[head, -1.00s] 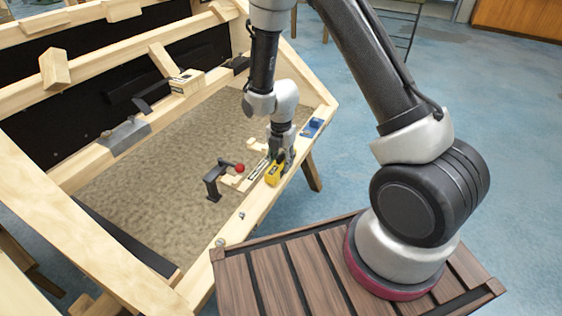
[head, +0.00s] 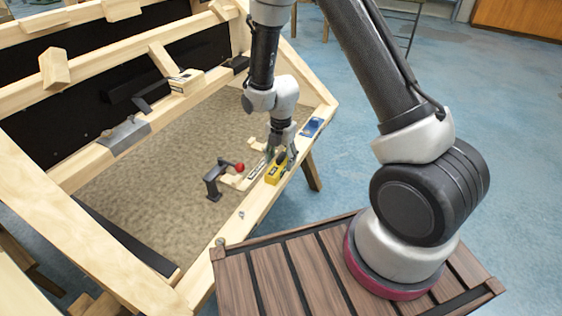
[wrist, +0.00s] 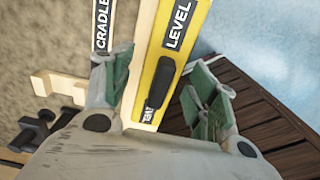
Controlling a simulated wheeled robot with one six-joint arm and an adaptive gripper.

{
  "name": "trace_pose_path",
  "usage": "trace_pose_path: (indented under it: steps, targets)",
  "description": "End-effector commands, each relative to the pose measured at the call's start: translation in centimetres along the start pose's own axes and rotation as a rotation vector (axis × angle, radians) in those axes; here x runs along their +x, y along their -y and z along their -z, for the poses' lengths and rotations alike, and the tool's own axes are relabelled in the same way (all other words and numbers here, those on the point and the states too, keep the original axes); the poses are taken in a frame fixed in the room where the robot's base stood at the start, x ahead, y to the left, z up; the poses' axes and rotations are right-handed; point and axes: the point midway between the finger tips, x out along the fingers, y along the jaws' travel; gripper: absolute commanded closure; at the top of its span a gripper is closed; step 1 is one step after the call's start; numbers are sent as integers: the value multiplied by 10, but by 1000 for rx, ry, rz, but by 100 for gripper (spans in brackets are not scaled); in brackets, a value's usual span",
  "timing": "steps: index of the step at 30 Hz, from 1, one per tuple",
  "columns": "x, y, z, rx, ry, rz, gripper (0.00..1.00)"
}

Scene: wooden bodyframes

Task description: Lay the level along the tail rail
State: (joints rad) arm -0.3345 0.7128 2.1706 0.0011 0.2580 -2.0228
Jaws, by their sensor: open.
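The yellow level (head: 274,174) lies lengthwise on the light wooden rail (head: 258,200) along the near right edge of the frame. In the wrist view the level (wrist: 182,22) shows its LEVEL label and a black grip, with the pale rail (wrist: 147,30) beside it. My gripper (head: 280,157) is open just above the level's far part. In the wrist view its green-padded fingers stand apart, one on each side of the level, and my gripper (wrist: 160,85) holds nothing. The level's underside is hidden, so I cannot tell how closely it touches the rail.
The labelled wooden cradle (head: 257,169) sits just left of the level. A dark clamp with a red knob (head: 239,167) stands beside it. A blue item (head: 312,127) lies farther along the rail. Bolts (head: 241,215) stick up from its nearer part.

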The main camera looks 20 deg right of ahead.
Motion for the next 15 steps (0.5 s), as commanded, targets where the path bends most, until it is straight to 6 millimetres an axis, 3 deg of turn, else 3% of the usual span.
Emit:
trace_pose_path:
  steps: [9,15]
  targets:
    - [-72,-1,0,0,2,-5,41]
    - [-101,0,0,0,1,-2,41]
